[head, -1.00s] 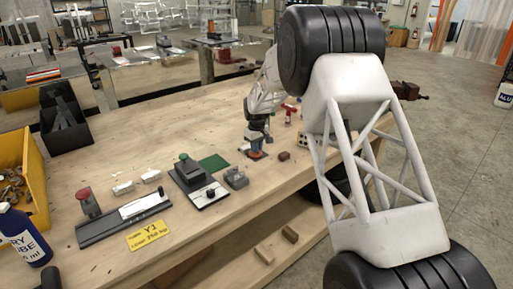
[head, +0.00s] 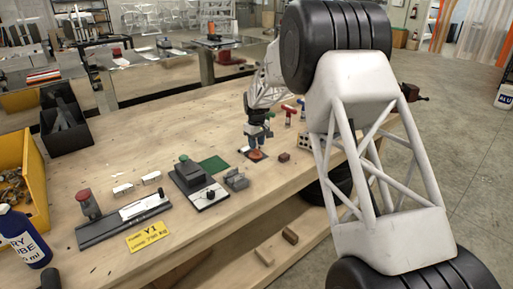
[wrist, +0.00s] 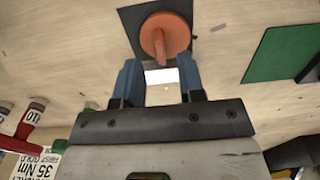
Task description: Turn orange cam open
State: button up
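The orange cam (wrist: 165,38) is a round disc with a raised bar across it, on a dark square plate (wrist: 131,20) on the bench. In the head view the cam (head: 256,155) shows just below my gripper (head: 256,144). In the wrist view my gripper (wrist: 160,78) has two blue fingers spread apart with nothing held between them. The cam lies just beyond the fingertips, apart from them in that view. The exact height of the fingertips above the cam is hard to tell.
A green square (wrist: 284,54) lies right of the cam in the wrist view. A small brown block (head: 284,157) and red-handled tools (head: 289,110) are nearby. A dark fixture (head: 190,172) and a grey clamp block (head: 236,180) stand to the left. Bare bench lies behind.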

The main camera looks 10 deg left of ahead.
jog(key=shift+r, duration=2.4)
jog(key=shift+r, duration=0.1)
jog(key=shift+s+d+r, duration=0.2)
jog(key=shift+r, duration=0.05)
jog(key=s+d+r+m, duration=0.2)
jog(key=s+d+r, duration=0.4)
jog(key=s, duration=0.3)
jog(key=s+d+r+m+t, duration=0.1)
jog(key=s+d+r, duration=0.45)
jog(key=s, duration=0.35)
jog(key=s+d+r+m, duration=0.2)
jog(key=s+d+r, duration=0.45)
jog(key=s, duration=0.25)
jog(key=s+d+f+m, duration=0.1)
jog(key=s+d, duration=0.2)
jog(key=s, duration=0.8)
jog(key=s+d+f+m+t, duration=0.1)
jog(key=s+d+f+m, duration=0.1)
jog(key=s, duration=1)
jog(key=s+d+f+m, duration=0.1)
jog(key=s+d, duration=0.3)
jog(key=s, duration=0.7)
jog(key=shift+s+d+f+t, duration=0.3)
jog(key=shift+s+d+f, duration=0.05)
jog(key=shift+d+f, duration=0.1)
